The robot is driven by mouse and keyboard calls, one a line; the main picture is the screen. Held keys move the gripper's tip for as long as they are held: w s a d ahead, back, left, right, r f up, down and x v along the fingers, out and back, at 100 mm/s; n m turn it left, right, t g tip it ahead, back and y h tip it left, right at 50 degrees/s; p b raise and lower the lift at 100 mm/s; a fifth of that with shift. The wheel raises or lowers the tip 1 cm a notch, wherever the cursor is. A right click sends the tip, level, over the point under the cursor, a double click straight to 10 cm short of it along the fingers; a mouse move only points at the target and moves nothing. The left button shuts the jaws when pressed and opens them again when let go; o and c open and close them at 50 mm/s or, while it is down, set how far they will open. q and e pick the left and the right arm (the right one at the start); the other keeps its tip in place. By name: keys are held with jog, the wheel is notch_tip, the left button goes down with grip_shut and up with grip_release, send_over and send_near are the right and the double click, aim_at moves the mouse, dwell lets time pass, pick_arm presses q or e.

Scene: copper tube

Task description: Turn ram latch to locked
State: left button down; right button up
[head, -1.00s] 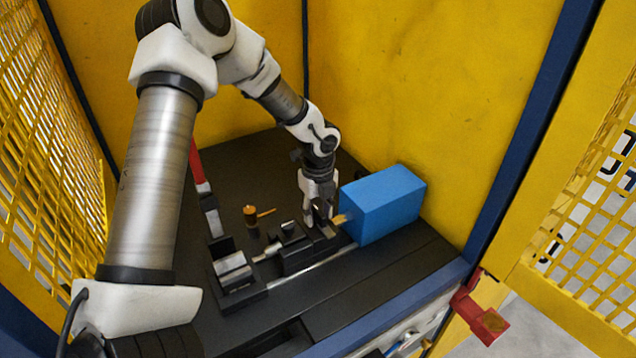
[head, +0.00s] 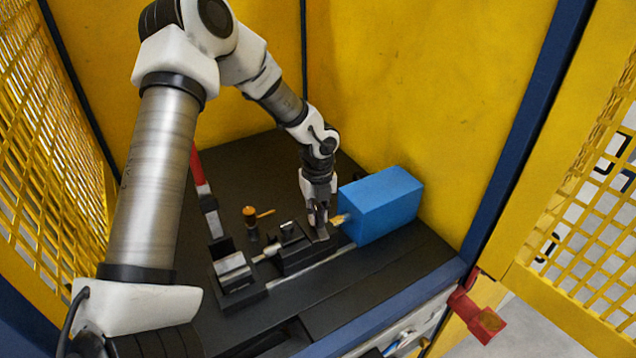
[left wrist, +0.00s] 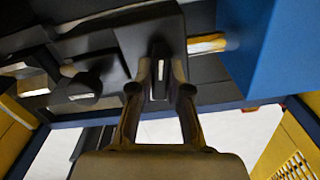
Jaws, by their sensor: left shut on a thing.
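My left gripper (head: 318,222) points down over the black fixture on the dark bench, just left of the blue box. In the left wrist view its two fingers (left wrist: 160,92) close on a narrow dark upright piece, which I take to be the ram latch (left wrist: 160,65). The latch stands on a black block. In the head view the fingers mostly hide it, so its exact angle cannot be told. A brass-coloured rod (left wrist: 207,43) runs from the block to the blue box. My right gripper is not in view.
The blue box (head: 382,205) stands close to the right of the gripper. A black clamp block (head: 238,276) and an orange knob with a lever (head: 250,213) are to the left. A red-handled lever (head: 200,175) rises behind. The front bench strip is clear.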

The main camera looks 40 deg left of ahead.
pick_arm(q)
jog(key=m, duration=0.3)
jog(key=shift+m+p, duration=0.3)
jog(key=shift+p, duration=0.1)
jog(key=m, duration=0.3)
jog(key=shift+m+p, duration=0.3)
jog(key=shift+p, duration=0.05)
jog(key=m, duration=0.4)
jog(key=shift+s+f, duration=0.1)
jog(key=shift+m+p, duration=0.4)
jog(key=shift+m, duration=1.6)
jog(key=c, duration=1.1)
grip_release()
jog(key=shift+f, duration=0.1)
jog(key=shift+w, duration=0.25)
